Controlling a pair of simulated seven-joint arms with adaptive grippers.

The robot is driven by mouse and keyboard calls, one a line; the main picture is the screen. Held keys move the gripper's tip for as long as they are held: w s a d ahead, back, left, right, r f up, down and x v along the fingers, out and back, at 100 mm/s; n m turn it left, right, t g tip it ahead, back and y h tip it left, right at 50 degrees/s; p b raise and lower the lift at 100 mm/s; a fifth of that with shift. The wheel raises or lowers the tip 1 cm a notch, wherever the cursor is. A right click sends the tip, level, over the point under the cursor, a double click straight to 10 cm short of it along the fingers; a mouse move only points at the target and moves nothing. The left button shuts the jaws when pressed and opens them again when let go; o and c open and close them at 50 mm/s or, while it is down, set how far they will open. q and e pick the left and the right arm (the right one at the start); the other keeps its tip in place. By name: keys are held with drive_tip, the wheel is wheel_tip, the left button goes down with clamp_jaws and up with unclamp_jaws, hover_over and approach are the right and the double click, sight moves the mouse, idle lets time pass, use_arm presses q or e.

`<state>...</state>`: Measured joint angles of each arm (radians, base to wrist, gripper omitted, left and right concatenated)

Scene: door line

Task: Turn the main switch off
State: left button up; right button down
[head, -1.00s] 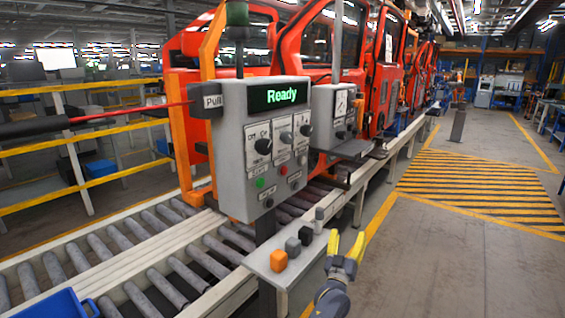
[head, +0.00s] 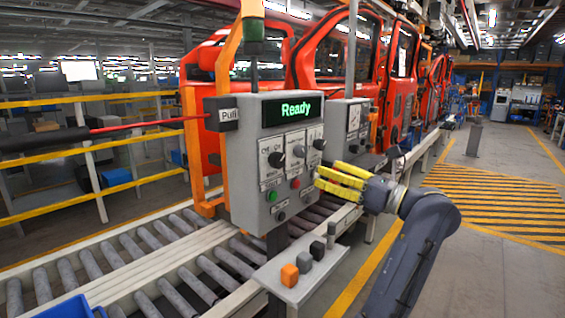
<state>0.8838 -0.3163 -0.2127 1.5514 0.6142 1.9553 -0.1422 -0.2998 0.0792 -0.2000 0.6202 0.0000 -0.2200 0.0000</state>
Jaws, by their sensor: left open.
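The grey control box (head: 262,165) shows a green "Ready" display (head: 292,111). On its front are three white plates with black rotary knobs. The left, larger knob (head: 277,159) has an off/on style label and looks like the main switch; its handle is tilted, and the small print is hard to read. The middle knob (head: 299,151) and right knob (head: 319,144) sit beside it. My left gripper (head: 326,175), with yellow fingers, is open and empty just right of the box, pointing left towards its front, apart from the left knob. My right gripper is not in view.
A green button (head: 272,195) and a red button (head: 295,183) sit below the knobs. A shelf with an orange block (head: 289,275) and grey blocks stands in front. A red pull cord (head: 150,123) runs left. A roller conveyor (head: 150,255) passes behind; the striped floor at right is clear.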

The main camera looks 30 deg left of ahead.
sight(281, 162)
use_arm(q)
drive_tip(key=shift+n+t+h, duration=0.4)
drive_tip(key=shift+n+h, duration=0.2)
drive_tip(key=shift+h, duration=0.2)
drive_tip(key=w+a, duration=0.1)
drive_tip(key=a, duration=1)
drive_tip(key=w+a, duration=0.1)
drive_tip(key=a, duration=0.4)
drive_tip(key=shift+w+a+f, duration=0.2)
drive_tip(key=shift+w, duration=0.1)
drive_tip(key=shift+c, duration=0.4)
drive_tip(key=c, duration=1.2)
